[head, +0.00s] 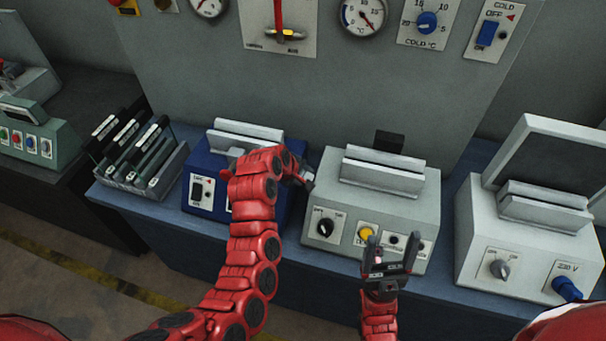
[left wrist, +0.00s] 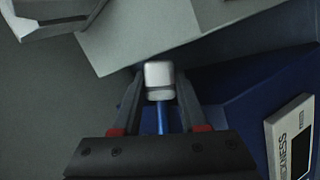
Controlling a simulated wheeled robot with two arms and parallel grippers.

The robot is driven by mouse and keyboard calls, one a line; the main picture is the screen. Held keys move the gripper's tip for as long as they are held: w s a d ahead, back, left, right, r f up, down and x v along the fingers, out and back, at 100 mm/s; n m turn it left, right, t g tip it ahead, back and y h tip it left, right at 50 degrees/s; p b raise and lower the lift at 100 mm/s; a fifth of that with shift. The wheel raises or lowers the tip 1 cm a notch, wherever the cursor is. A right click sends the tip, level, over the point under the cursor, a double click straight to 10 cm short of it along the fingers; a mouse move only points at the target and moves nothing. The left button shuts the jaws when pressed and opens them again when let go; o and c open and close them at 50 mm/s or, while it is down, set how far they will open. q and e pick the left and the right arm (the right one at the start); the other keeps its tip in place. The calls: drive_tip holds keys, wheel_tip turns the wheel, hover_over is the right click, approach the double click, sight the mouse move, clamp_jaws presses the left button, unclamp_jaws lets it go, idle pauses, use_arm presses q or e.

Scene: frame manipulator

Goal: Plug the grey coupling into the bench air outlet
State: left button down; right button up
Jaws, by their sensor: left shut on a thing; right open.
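The grey coupling (left wrist: 159,76) is a short pale cylinder with a blue hose (left wrist: 161,118) behind it. In the left wrist view my left gripper (left wrist: 159,88) is shut on it, one finger on each side. In the head view my left gripper (head: 306,178) is between the blue machine and the middle grey machine, and I cannot make out the coupling there. My right gripper (head: 387,247) is open and empty, in front of the middle grey machine. I cannot pick out the air outlet for certain.
A blue machine (head: 203,170), a middle grey machine (head: 345,205) and a right grey machine (head: 478,240) stand on the blue bench (head: 120,205). A rack of dark plates (head: 140,150) stands at the left. The wall panel (head: 200,70) behind carries gauges, a dial and a red lever (head: 278,15).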

sight(304, 173)
use_arm(q)
drive_tip(key=shift+r+b, duration=0.45)
drive_tip(key=shift+r, duration=0.15)
wheel_tip(304, 173, up, 8)
drive_tip(key=b, duration=0.3)
drive_tip(key=shift+b, duration=0.3)
drive_tip(key=shift+r, duration=0.45)
drive_tip(key=shift+f, duration=0.1)
